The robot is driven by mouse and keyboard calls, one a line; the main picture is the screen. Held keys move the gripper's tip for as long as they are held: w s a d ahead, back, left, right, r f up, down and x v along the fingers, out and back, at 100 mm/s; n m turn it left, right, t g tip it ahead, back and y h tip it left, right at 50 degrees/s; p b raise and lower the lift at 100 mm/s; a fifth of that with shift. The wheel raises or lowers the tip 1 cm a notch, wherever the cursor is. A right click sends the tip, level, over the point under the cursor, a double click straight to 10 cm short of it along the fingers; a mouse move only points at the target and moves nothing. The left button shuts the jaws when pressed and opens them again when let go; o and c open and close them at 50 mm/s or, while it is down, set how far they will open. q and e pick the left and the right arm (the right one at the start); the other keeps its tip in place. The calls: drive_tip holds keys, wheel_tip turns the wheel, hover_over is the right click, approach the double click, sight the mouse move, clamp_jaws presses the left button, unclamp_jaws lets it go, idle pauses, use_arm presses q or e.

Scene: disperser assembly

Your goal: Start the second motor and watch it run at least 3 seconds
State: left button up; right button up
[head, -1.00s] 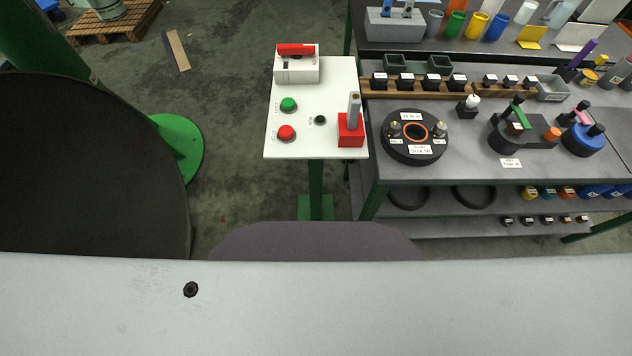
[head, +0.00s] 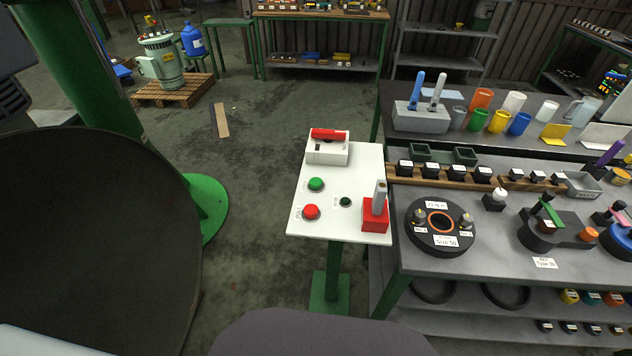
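A white control panel (head: 350,215) on a green post stands in the middle of the head view. It carries a green button (head: 316,184), a red button (head: 311,211) and a small dark round fitting (head: 345,202), which looks unlit. At its back is a white box with a red bar handle (head: 330,134). At its front right, a grey lever (head: 380,196) stands upright in a red block (head: 375,217). Which thing is the second motor, and whether anything runs, I cannot tell. Neither gripper is in view.
A large dark round surface (head: 95,240) fills the left, beside a green column (head: 75,65). A grey workbench (head: 440,255) with parts stands right of the panel. A pallet (head: 175,92) holds a pale green machine (head: 160,60). Floor between column and panel is mostly clear.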

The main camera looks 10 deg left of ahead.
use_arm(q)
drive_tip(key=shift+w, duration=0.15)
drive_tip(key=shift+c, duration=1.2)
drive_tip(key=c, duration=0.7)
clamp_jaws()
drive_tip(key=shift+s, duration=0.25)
